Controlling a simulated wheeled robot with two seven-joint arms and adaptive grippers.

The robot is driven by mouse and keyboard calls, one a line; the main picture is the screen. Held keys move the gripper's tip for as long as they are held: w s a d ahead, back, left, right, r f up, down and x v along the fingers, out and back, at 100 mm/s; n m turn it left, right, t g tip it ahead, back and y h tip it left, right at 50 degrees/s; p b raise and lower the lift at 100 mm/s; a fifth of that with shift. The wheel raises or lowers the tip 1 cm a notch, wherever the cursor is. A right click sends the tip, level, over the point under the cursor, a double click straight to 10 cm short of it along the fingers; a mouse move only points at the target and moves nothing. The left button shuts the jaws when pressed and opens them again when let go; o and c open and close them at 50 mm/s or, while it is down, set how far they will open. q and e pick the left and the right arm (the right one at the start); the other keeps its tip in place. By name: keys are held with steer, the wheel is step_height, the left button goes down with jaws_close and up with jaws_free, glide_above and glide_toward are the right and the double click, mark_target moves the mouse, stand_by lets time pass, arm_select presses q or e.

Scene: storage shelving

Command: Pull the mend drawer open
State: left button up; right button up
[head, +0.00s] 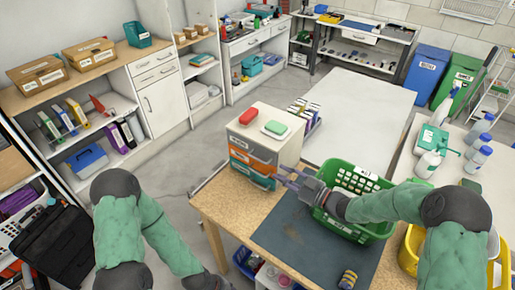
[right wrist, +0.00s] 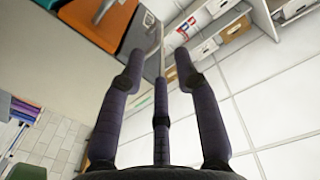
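A small drawer unit (head: 268,140) with a white top stands on the wooden workbench. Its stacked drawer fronts are grey, orange and teal-blue. Their labels are too small to read, so I cannot tell which is the mend drawer. All drawers look closed or nearly so. My right gripper (head: 286,177) points left at the lower drawer fronts, close to their right edge; I cannot tell if it touches. In the right wrist view its three dark fingers (right wrist: 158,72) are spread with nothing clearly between them. Orange and grey panels show just beyond the left finger. My left gripper is out of view.
A red item (head: 249,116) and a green item (head: 275,128) lie on the unit. A green basket (head: 356,182) stands right of it, beside my right forearm. A dark mat (head: 310,240) covers the bench front. A roll-like yellow-black object (head: 348,279) lies on it.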

mark_target(257, 159)
arm_select(q)
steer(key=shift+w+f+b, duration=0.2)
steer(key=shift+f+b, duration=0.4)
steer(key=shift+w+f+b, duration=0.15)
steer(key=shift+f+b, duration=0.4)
steer(key=shift+b, duration=0.05)
arm_select(e)
steer(key=x, duration=1.1)
steer(key=shift+w, duration=0.25)
jaws_close()
